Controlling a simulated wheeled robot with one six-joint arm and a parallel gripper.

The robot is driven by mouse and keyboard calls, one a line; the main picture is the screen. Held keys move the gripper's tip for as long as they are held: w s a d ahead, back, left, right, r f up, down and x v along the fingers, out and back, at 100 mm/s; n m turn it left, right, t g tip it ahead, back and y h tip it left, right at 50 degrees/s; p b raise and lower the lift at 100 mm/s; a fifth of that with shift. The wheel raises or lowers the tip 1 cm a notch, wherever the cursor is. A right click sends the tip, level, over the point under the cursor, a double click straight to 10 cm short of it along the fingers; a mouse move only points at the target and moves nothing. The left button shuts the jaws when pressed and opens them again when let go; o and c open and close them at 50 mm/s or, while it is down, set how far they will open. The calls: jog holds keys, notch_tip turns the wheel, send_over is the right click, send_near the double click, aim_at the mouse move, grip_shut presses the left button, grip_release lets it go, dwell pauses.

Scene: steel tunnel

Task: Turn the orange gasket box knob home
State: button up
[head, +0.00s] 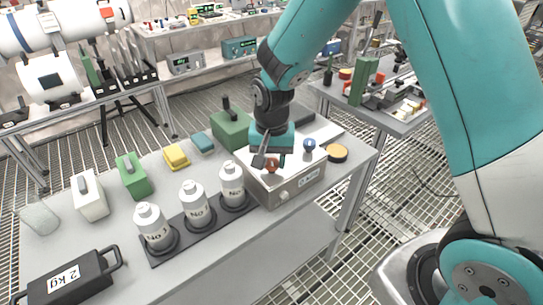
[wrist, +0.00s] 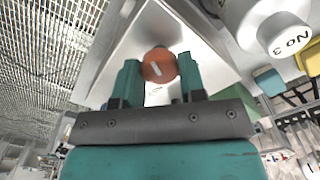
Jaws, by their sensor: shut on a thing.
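The orange knob (wrist: 159,66) shows in the wrist view between the two teal fingers, with a pale line on its face. In the head view the orange knob (head: 271,165) is on the top of the grey gasket box (head: 299,185), partly covered by my gripper. My gripper (wrist: 158,80) is shut on the orange knob; in the head view my gripper (head: 265,158) reaches down onto the box top. A blue knob (head: 309,144) stands on the same top, to the right. A pale round fitting (head: 284,196) is on the box front.
White bottles (head: 197,206) stand in a black rack left of the box. A green box (head: 231,129) is behind it, and a yellow-topped round tin (head: 337,153) is close on its right.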

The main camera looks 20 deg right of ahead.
aim_at(272, 162)
jog(key=shift+m, duration=1.6)
jog(key=shift+p, duration=0.3)
jog(key=o, duration=0.9)
notch_tip(272, 162, up, 18)
jog(key=shift+f+b, duration=0.25)
jog(key=shift+b, duration=0.15)
